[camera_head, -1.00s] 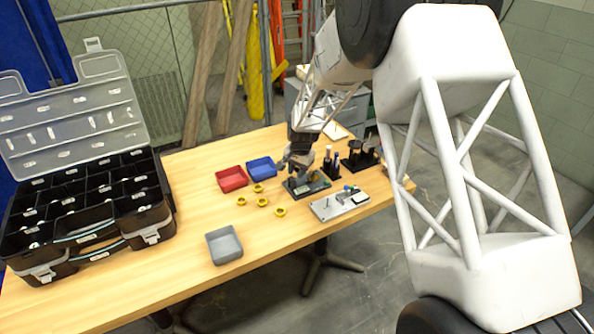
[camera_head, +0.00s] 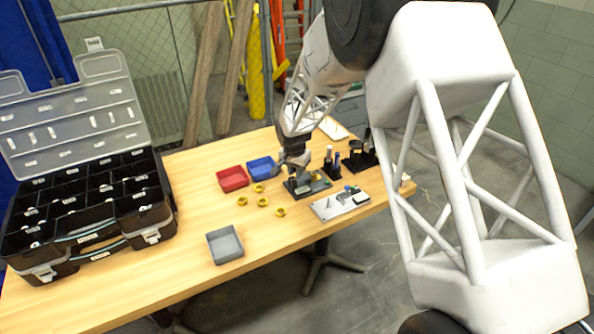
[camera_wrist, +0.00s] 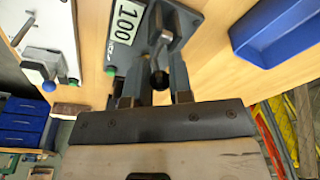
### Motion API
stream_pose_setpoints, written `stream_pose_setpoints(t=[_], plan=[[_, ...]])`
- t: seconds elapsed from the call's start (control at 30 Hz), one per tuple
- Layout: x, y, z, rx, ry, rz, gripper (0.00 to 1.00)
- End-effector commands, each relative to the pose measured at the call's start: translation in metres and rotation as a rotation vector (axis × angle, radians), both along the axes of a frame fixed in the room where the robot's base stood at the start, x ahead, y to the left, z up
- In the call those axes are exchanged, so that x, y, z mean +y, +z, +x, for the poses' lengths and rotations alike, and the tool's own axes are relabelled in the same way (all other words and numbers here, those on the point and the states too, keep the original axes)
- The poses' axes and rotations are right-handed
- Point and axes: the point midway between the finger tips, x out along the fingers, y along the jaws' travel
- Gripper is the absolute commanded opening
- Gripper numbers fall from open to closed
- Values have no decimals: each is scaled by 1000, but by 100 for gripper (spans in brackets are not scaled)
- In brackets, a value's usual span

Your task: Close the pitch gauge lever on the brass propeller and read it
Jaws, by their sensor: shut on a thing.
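The pitch gauge is a dark grey plate (camera_head: 306,187) on the table; the wrist view shows its pale green display (camera_wrist: 126,22) reading 1.00. My gripper (camera_head: 297,170) is down at the gauge's far left part. In the wrist view my gripper (camera_wrist: 158,84) has its fingers on both sides of a grey lever-like piece (camera_wrist: 161,40) with a rounded end, and is shut on it. The lever's exact angle is hard to tell. Several small brass-yellow propeller-like pieces (camera_head: 263,201) lie loose on the table. Any propeller in the gauge is hidden.
A light grey fixture (camera_head: 326,209) with a blue knob stands in front of the gauge. Red (camera_head: 232,178) and blue (camera_head: 261,166) trays are left of it; black holders (camera_head: 360,160) are behind right. A grey tray (camera_head: 224,245) and black organizer (camera_head: 85,205) stand left, with bare wood between.

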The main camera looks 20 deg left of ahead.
Motion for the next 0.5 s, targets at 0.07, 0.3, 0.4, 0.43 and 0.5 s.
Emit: stream_pose_setpoints(t=[0.07,0.3,0.4,0.43,0.5], plan=[[1,-1,-2,-17,1,-21,0],[3,1,-5,-78,2,-80,0],[4,1,-6,-103,2,-106,0],[5,1,-6,-109,2,-114,0],[5,1,-7,-126,2,-129,0]])
